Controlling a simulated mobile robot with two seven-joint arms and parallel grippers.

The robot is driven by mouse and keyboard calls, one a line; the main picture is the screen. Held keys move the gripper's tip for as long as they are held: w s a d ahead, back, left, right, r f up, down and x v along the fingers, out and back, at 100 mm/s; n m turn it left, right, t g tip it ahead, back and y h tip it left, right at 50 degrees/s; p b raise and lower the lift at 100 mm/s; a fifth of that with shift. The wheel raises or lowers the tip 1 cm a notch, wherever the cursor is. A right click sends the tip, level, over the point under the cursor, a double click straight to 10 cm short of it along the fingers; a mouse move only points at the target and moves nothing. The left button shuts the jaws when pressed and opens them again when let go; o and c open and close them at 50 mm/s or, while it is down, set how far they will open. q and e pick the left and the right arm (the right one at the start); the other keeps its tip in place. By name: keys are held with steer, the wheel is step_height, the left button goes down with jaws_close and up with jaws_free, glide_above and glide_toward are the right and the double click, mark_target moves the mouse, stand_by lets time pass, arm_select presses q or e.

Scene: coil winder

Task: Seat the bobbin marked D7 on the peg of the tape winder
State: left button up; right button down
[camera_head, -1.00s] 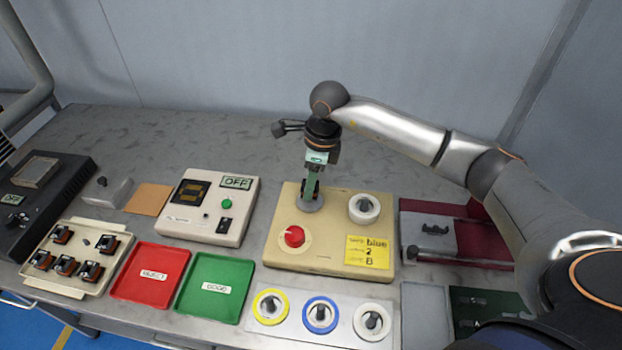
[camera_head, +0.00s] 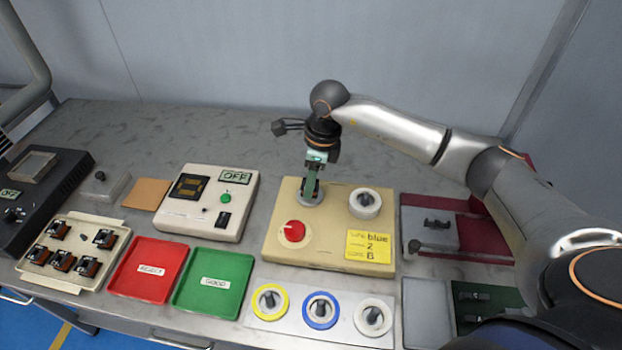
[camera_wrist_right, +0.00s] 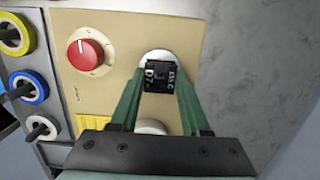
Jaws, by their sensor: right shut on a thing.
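My right gripper (camera_head: 311,186) points down at the beige tape winder (camera_head: 283,250), its green fingers low over a pale round disc (camera_head: 303,199). In the right wrist view the gripper (camera_wrist_right: 160,88) is shut on the black bobbin marked D7 (camera_wrist_right: 160,76), which sits between the fingertips in front of the pale disc (camera_wrist_right: 155,56). The bobbin and fingers hide the peg, so I cannot tell whether the bobbin is on it. The winder also carries a red knob (camera_head: 292,231), a white roll (camera_head: 365,203) and a yellow note (camera_head: 368,246). My left gripper is out of view.
Yellow, blue and white tape rolls (camera_head: 320,310) stand in front of the winder. A green tray (camera_head: 213,280), a red tray (camera_head: 148,270) and a bobbin tray (camera_head: 73,252) lie left. An instrument reading OFF (camera_head: 208,205) stands nearby. The back of the table is clear.

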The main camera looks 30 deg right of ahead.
steer(key=shift+f, duration=0.35)
steer(key=shift+c, duration=1.5)
jaws_free()
step_height(320, 180, up, 12)
steer(key=s+d+b, duration=0.1)
steer(key=shift+d+r, duration=0.25)
